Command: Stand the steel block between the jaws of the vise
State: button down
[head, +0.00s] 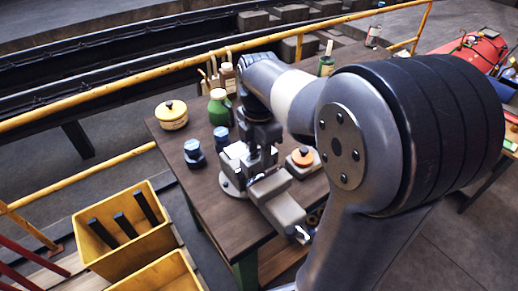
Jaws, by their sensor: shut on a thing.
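The grey vise (280,203) is fixed near the front edge of the dark wooden workbench, with its round base and its screw handle showing. My gripper (257,160) points down over the vise, at its jaws. It is shut on the steel block, which is mostly hidden by the fingers and the vise. I cannot tell whether the block touches the vise or how upright it stands. A bright metal face shows just left of my fingers; I cannot tell whether it belongs to the vise. My arm covers much of the right side.
Yellow crates (130,262) stand on the floor at left. A yellow railing (150,85) runs behind.

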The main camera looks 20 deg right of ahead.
jog(key=shift+f+b, duration=1.25)
jog(key=shift+f, duration=0.6)
jog(key=c, duration=1.3)
grip_release()
jog(key=o, duration=0.4)
jog(key=shift+f, duration=0.1)
jog(key=shift+o, duration=0.2)
notch_tip(320, 180, up, 8)
jog(key=p, duration=0.7)
notch_tip(320, 180, down, 8)
jog(key=b, duration=0.7)
